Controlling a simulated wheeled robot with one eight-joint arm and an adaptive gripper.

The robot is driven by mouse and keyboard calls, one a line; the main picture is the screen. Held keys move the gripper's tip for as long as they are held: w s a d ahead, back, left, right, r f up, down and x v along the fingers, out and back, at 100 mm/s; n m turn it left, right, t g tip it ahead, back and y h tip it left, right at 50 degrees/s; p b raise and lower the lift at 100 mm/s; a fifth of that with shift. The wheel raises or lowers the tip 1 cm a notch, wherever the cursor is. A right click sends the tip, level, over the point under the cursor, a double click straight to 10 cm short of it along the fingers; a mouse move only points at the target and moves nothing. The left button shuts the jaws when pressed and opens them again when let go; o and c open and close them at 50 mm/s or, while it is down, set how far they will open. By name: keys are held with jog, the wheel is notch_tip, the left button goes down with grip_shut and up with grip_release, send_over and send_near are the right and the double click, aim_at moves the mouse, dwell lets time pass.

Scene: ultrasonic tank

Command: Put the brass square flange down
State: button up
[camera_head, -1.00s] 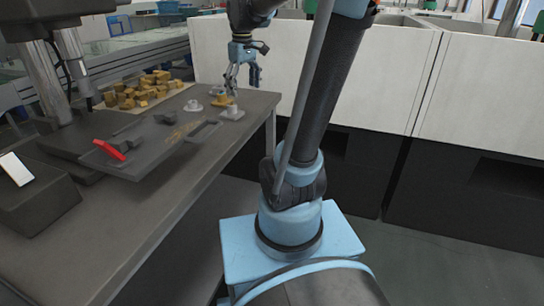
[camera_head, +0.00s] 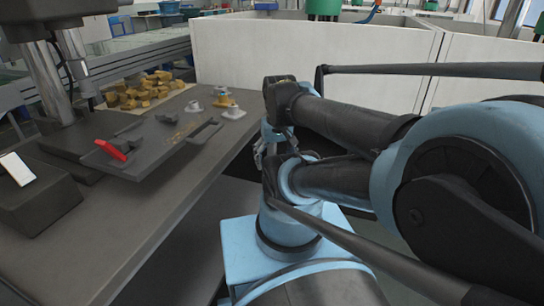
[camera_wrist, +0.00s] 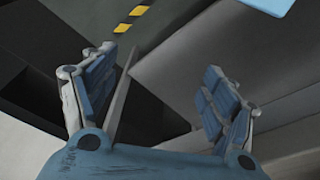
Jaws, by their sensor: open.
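A small brass-coloured piece (camera_head: 225,102), which looks like the brass square flange, sits on the dark workbench near its far right corner. It is small here and its shape is hard to make out. My gripper (camera_head: 270,152) is folded back beside the arm, to the right of the bench edge and apart from the brass piece. In the wrist view my gripper (camera_wrist: 165,105) has its two blue-padded fingers wide apart with nothing held between them. The brass piece does not show in the wrist view.
Pale grey flanged parts (camera_head: 194,107) stand around the brass piece. Several brass blocks (camera_head: 140,92) lie in a pile at the bench's far left. A red-handled clamp (camera_head: 112,149) lies on a dark plate. A white tank wall (camera_head: 240,50) stands behind.

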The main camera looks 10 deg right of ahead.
jog(key=shift+w+r, duration=0.1)
jog(key=shift+r, duration=0.05)
jog(key=shift+c, duration=1.2)
jog(key=w+a+r+m+g+y, duration=0.1)
jog(key=w+a+r+m, duration=0.2)
jog(key=w+r+m, duration=0.7)
jog(key=w+a+r+m, duration=0.4)
jog(key=w+r+m, duration=0.1)
jog(key=w+r, duration=0.9)
jog(key=m+g, duration=0.1)
jog(key=m, duration=0.5)
send_over(223, 94)
jog(key=w, duration=0.2)
jog(key=f, duration=0.6)
jog(key=d+f, duration=0.1)
jog(key=f, duration=0.2)
jog(key=shift+s, duration=0.2)
jog(key=shift+s+a+f, duration=0.1)
jog(key=shift+a+f, duration=0.05)
jog(key=shift+f, duration=0.8)
jog(key=shift+a+f, duration=0.2)
jog(key=shift+f, duration=0.75)
jog(key=shift+s+a+f, duration=0.1)
jog(key=shift+a+f, duration=0.05)
jog(key=shift+f, duration=0.8)
jog(key=shift+c, duration=0.2)
grip_shut()
